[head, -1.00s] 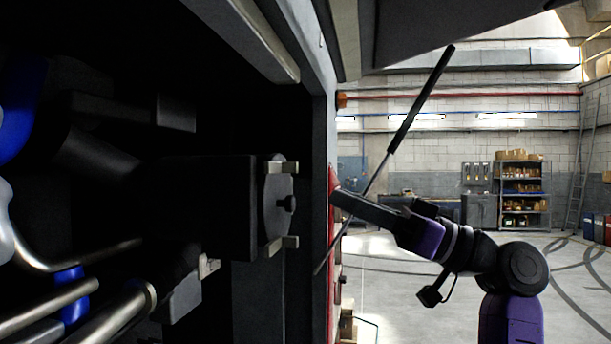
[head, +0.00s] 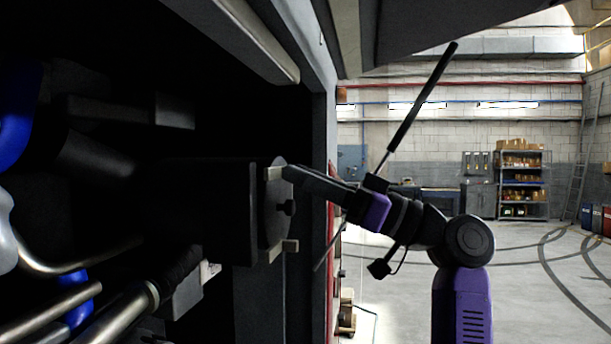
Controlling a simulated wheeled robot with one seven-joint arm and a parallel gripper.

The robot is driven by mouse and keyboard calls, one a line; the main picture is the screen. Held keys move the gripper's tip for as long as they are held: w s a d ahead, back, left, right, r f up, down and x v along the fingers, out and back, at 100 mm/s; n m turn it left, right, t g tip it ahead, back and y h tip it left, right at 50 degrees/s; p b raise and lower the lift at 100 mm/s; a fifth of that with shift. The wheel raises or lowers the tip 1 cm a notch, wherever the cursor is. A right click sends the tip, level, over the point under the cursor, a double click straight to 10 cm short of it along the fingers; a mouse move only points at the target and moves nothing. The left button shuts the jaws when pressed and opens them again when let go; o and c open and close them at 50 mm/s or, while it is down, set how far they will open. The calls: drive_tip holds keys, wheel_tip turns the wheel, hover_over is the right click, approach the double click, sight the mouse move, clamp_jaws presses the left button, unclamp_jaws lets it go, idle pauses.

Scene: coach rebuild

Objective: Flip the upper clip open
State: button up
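A dark round cover (head: 275,207) with a small knob sits on the end of a dark box-shaped housing (head: 215,210) inside the open bay. The upper clip (head: 273,174) is a pale tab over the cover's top edge. The lower clip (head: 284,247) is a similar pale tab over its bottom edge. My gripper (head: 287,173) comes in from the right, with its tip at the upper clip's right end. I cannot tell whether it touches the clip. The fingers are seen from the side, so their opening is hidden.
The bay's frame edge (head: 321,130) stands just right of the cover, with my arm reaching past it. A raised flap (head: 455,35) hangs above, held by a gas strut (head: 420,100). Metal pipes (head: 115,310) fill the lower left. The floor at right is open.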

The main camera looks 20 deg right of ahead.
clamp_jaws()
drive_tip(key=shift+s+f+t+h, duration=0.1)
drive_tip(key=shift+s+t+h, duration=0.05)
drive_tip(key=shift+t+h, duration=0.15)
drive_tip(key=s+a+m+t+h+b, duration=0.1)
drive_tip(key=s+a+m+h+b, duration=0.1)
drive_tip(key=m+h, duration=0.8)
drive_tip(key=s+a+m+h+b, duration=0.2)
drive_tip(key=m+h, duration=0.8)
drive_tip(key=h, duration=1.3)
drive_tip(key=shift+s+a+t+h, duration=0.4)
drive_tip(key=shift+s+a, duration=0.6)
drive_tip(key=shift+s, duration=1.05)
